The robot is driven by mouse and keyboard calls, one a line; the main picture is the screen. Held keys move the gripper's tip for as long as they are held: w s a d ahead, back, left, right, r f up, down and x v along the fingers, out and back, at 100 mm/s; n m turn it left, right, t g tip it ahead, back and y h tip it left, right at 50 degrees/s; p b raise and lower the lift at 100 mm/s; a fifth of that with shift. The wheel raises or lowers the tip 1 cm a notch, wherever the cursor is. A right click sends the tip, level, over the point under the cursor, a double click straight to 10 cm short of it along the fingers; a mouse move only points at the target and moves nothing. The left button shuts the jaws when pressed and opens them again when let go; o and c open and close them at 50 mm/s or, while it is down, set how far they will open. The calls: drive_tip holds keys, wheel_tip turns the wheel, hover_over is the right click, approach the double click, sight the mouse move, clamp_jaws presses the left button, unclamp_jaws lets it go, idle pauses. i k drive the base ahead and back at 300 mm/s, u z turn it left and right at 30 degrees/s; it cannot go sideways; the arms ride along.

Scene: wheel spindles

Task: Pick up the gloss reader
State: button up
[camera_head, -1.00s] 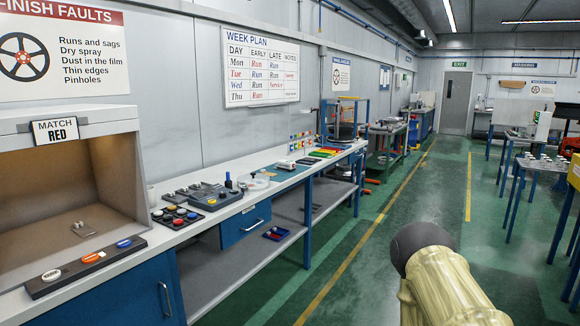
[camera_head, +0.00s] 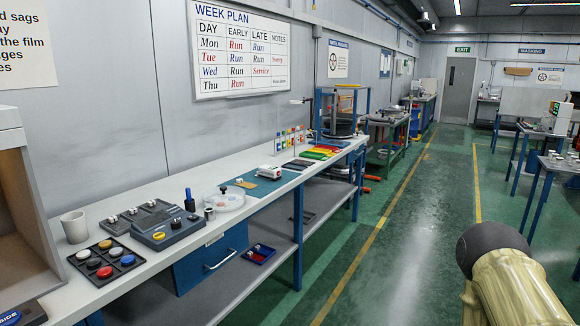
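A small white device with a red mark (camera_head: 277,172) sits on the teal mat (camera_head: 243,183) on the long bench. It may be the gloss reader, but it is too small to tell for sure. A grey-blue unit with a yellow knob (camera_head: 167,227) stands nearer on the same bench, beside a grey block with small pieces on top (camera_head: 141,214). My arm shows at the lower right as a pale covered link with a dark rounded end. My gripper does not show.
The long bench (camera_head: 110,203) runs along the left wall. On it are a white cup (camera_head: 75,227), a tray of coloured discs (camera_head: 105,259), a clear dish (camera_head: 223,199) and coloured strips (camera_head: 322,152). The green floor (camera_head: 400,240) is clear ahead. Tables (camera_head: 560,165) stand at the right.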

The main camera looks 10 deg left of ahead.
sight(269, 172)
drive_tip(key=u, duration=0.25)
drive_tip(key=i, duration=1.8)
drive_tip(key=u, duration=0.55)
